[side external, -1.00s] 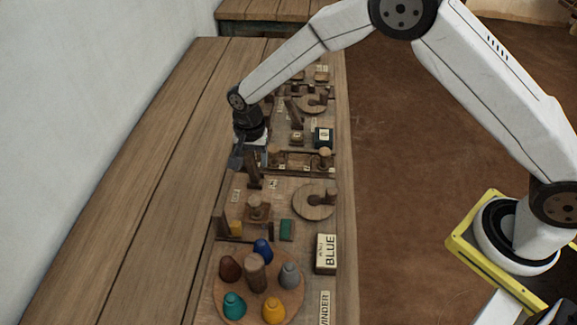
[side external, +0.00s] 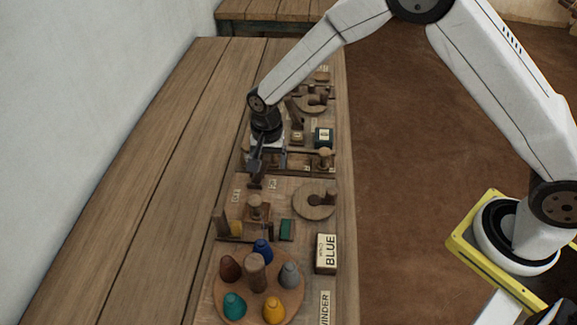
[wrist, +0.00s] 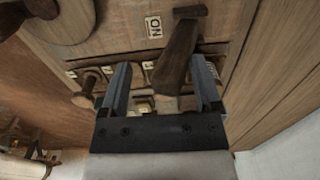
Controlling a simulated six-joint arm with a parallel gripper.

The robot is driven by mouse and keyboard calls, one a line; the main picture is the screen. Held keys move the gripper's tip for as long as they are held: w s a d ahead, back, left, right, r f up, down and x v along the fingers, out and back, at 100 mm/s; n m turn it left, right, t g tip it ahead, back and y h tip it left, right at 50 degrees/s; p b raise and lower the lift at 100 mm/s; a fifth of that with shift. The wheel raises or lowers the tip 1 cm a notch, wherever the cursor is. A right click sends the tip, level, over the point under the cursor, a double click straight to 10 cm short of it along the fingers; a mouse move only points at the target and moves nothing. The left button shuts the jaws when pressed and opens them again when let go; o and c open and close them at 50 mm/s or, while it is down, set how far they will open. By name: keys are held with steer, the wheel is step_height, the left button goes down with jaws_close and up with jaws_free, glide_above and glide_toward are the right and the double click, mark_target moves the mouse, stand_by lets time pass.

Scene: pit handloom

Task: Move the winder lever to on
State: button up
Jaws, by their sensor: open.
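The winder lever (wrist: 176,55) is a dark wooden bar that shows in the wrist view, standing between the two fingers of my gripper (wrist: 162,78). My gripper is open, with one finger on each side of the lever. The lever lies closer to the right finger; I cannot tell whether they touch. An upside-down ON label (wrist: 153,27) sits on the board left of the lever's base. In the side external view my gripper (side external: 262,163) points down at the lever (side external: 256,183) and hides most of it.
A round board with coloured cones (side external: 258,287) stands in front, near a BLUE sign (side external: 326,254). A wooden disc (side external: 315,200) lies right of the lever. Several knobs and blocks crowd the board behind. The bench planks (side external: 130,200) at the left are clear.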

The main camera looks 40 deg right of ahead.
steer(key=shift+s+d+f, duration=0.3)
steer(key=shift+w+a, duration=0.25)
steer(key=shift+a, duration=0.05)
stand_by(0.4)
steer(key=shift+o, duration=0.8)
steer(key=shift+a, duration=0.1)
steer(key=shift+w+r, duration=0.1)
steer(key=shift+r, duration=0.05)
steer(key=shift+w+r, duration=0.1)
steer(key=shift+r, duration=3.2)
